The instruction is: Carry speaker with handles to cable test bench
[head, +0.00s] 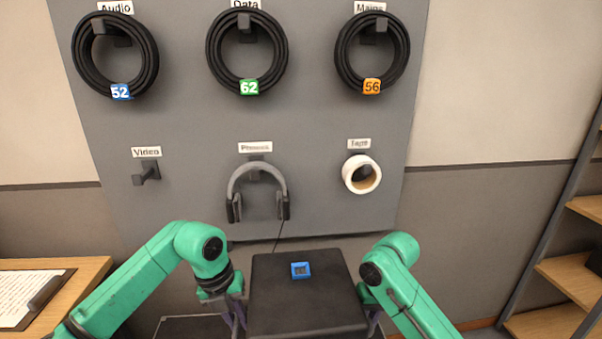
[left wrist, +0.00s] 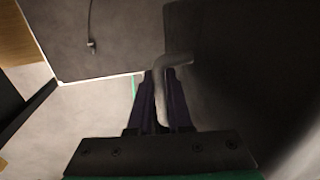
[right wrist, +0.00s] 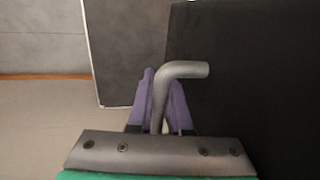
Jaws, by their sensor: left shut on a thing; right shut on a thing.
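The speaker (head: 300,300) is a dark box with a blue square tag on its top, held between my two arms in the head view. Its dark side fills the right of the left wrist view (left wrist: 225,70) and of the right wrist view (right wrist: 250,100). My left gripper (head: 235,305) is shut on the speaker's grey bent handle (left wrist: 172,75) at its left side. My right gripper (right wrist: 160,95) is shut on the other grey handle (right wrist: 182,70). The speaker's underside is hidden. I cannot identify the cable test bench for sure.
A grey wall panel (head: 200,190) ahead bears coiled cables (head: 247,88), headphones (head: 257,190) and a tape roll (head: 362,175). A wooden desk (head: 85,285) with a clipboard stands at the left. A wooden-shelved rack (head: 565,275) stands at the right. A dark flat surface (head: 190,328) lies low behind my left gripper.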

